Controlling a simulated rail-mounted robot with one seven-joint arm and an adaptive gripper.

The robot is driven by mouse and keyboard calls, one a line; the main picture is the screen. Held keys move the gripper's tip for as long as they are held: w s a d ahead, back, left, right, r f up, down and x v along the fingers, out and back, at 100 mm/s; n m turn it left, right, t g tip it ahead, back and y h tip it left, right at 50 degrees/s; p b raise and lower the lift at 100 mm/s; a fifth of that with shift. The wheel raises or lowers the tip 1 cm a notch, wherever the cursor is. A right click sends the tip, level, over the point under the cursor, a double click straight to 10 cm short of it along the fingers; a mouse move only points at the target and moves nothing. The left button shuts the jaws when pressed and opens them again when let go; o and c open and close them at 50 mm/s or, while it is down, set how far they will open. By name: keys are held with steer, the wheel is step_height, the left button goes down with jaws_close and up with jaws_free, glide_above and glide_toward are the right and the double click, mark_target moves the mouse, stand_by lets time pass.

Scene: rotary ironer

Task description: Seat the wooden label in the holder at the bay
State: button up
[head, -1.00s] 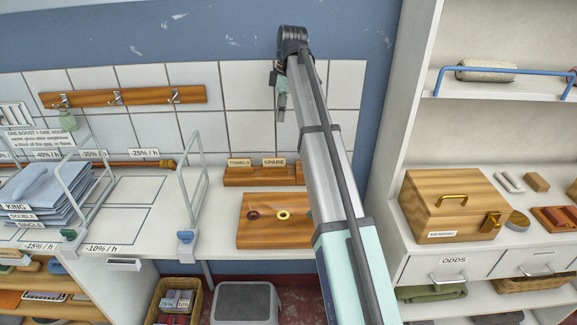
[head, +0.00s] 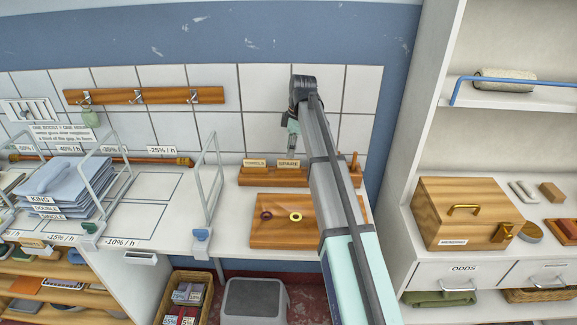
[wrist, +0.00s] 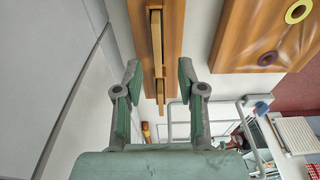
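Two wooden labels stand in a slotted wooden rack (head: 262,176) at the back of the bench: one reads TOWELS (head: 255,163), the other SPARE (head: 288,163). My gripper (head: 293,147) is just above the SPARE end. In the wrist view, my gripper (wrist: 160,82) is open, its green-padded fingers either side of the rack (wrist: 173,40) and thin label edges (wrist: 157,45). Nothing is visibly clamped. A small pale holder (head: 140,258) sits at the front edge of an empty bay. I cannot tell for sure that it is the label holder.
A wooden board (head: 280,235) with coloured rings lies in front of the rack. A wire divider (head: 204,185) stands to its left, with folded blue linen (head: 65,187) farther left. A wooden box (head: 465,210) stands on the right shelf. The marked bay beside the divider is clear.

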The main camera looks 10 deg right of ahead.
mark_target(288, 166)
steer(key=shift+w+a+f+p, duration=0.15)
steer(key=shift+f+p, duration=0.3)
steer(key=shift+f, duration=0.8)
steer(key=shift+w+a+f+p, duration=0.15)
steer(key=shift+f+p, duration=0.25)
steer(key=shift+f, duration=0.8)
jaws_close()
